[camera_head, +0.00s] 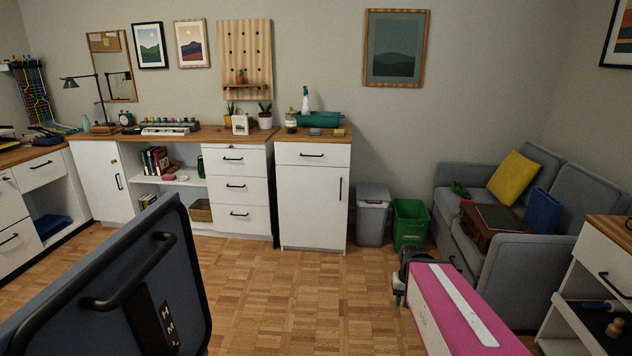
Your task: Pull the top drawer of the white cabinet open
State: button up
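A white cabinet with a wood top stands against the back wall, with a top drawer (300,155) above a tall door (310,207). The drawer is closed and has a black bar handle (312,155). To its left, a white unit has a stack of drawers, and its top drawer (232,168) is also closed. I cannot tell for certain which unit the task means. My pink arm enters from the lower right. My gripper (398,290) is at its far end, small and mostly hidden, in front of and right of the cabinet, apart from both units. Its opening is unclear.
A grey bin (373,220) and a green bin (410,222) stand right of the cabinet. A grey sofa (490,265) is at the right. A dark blue panel (90,290) with a black frame fills the lower left. The wood floor (300,300) before the cabinet is clear.

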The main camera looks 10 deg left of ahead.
aim_at(244, 162)
jog(key=i+j+u, duration=0.1)
jog(key=i+u, duration=0.2)
jog(key=i, duration=0.3)
jog(key=i+u, duration=0.3)
jog(key=i, duration=0.25)
jog(key=i+l+u, duration=0.3)
jog(key=i, duration=0.3)
